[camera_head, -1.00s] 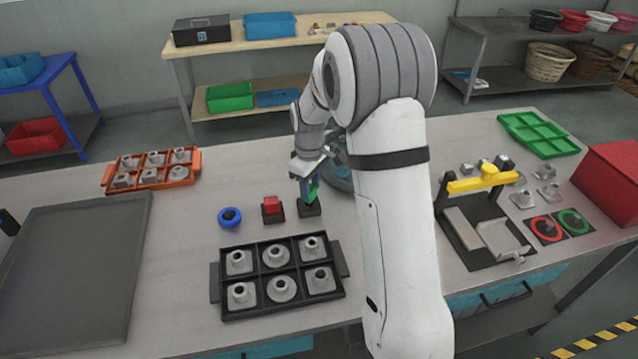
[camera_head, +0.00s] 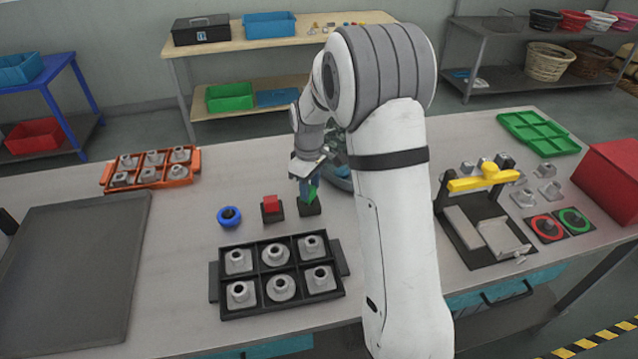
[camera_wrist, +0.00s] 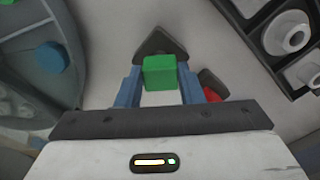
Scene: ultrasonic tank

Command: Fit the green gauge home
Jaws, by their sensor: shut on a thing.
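The green gauge (camera_head: 313,194) is a small green block. My gripper (camera_wrist: 160,90) is shut on it, with the blue fingers on either side of the green gauge (camera_wrist: 160,73) in the wrist view. A dark base block (camera_head: 310,208) is directly below the gauge. In the wrist view the dark base (camera_wrist: 160,43) looks turned relative to the gauge, its corner pointing away. The gauge hides the middle of the base, so I cannot tell whether it is seated or just above.
A red block (camera_head: 271,203) in its own dark base stands close left, with a blue round piece (camera_head: 229,217) beyond. A black tray (camera_head: 262,311) of grey parts lies in front. A round container (camera_wrist: 40,55) is on the other side. A yellow-handled fixture (camera_head: 484,180) stands right.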

